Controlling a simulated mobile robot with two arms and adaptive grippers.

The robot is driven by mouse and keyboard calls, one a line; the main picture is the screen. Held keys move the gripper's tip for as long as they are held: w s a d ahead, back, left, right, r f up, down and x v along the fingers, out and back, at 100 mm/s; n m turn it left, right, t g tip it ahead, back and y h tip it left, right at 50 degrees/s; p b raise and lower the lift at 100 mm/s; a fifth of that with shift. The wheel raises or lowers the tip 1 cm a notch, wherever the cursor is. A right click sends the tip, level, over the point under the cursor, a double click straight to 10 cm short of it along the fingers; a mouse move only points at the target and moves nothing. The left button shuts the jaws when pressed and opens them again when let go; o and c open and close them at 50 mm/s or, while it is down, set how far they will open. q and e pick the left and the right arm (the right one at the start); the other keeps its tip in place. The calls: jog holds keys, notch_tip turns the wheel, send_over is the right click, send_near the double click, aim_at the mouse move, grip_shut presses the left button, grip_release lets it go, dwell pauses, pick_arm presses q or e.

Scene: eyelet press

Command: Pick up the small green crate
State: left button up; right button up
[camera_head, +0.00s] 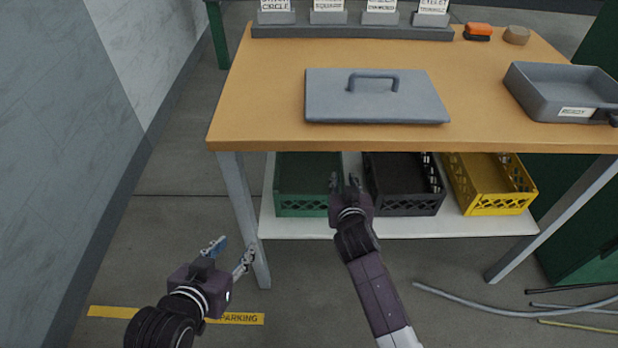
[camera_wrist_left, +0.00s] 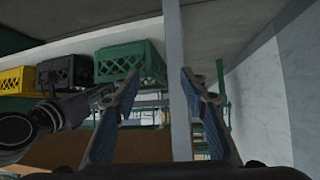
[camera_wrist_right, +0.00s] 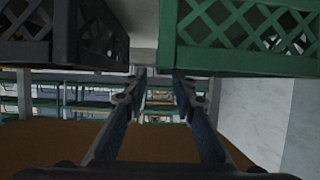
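The small green crate (camera_head: 301,204) sits on the white lower shelf under the table, at the left end of a row of crates. It shows large at the upper right of the right wrist view (camera_wrist_right: 250,60) and at the upper middle in the left wrist view (camera_wrist_left: 120,62). My right gripper (camera_head: 344,185) is open and empty, in front of the shelf near the green crate's right end. In the right wrist view its fingers (camera_wrist_right: 158,95) point toward the gap beside the crate. My left gripper (camera_head: 231,253) is open and empty, lower left, near the table leg.
A black crate (camera_head: 405,206) and a yellow crate (camera_head: 495,204) stand right of the green one on the shelf (camera_head: 450,226). A table leg (camera_head: 244,215) stands left of it. A grey lid (camera_head: 375,105) and grey tray (camera_head: 560,95) lie above. Hoses (camera_head: 520,311) lie right.

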aim_at(342, 175)
jog(key=b+x, duration=0.1)
jog(key=x, duration=0.2)
jog(key=shift+w+f, duration=0.2)
jog(key=b+x, duration=0.2)
jog(key=x, duration=0.2)
jog(key=shift+w+d+f, duration=0.1)
jog(key=shift+w+f, duration=0.05)
jog(key=shift+w, duration=0.25)
pick_arm(q)
jog(key=w+d+r+t+h, duration=0.1)
jog(key=r+t, duration=0.3)
jog(key=r, duration=0.5)
jog(key=w+d+r+t+h, duration=0.1)
jog(key=w+d+r+t, duration=0.1)
jog(key=r+t, duration=0.3)
jog(key=shift+w+d+r+h, duration=0.2)
jog(key=shift+w+r+h, duration=0.35)
jog(key=shift+r, duration=1.85)
pick_arm(e)
grip_shut()
pick_arm(q)
jog(key=shift+w, duration=0.15)
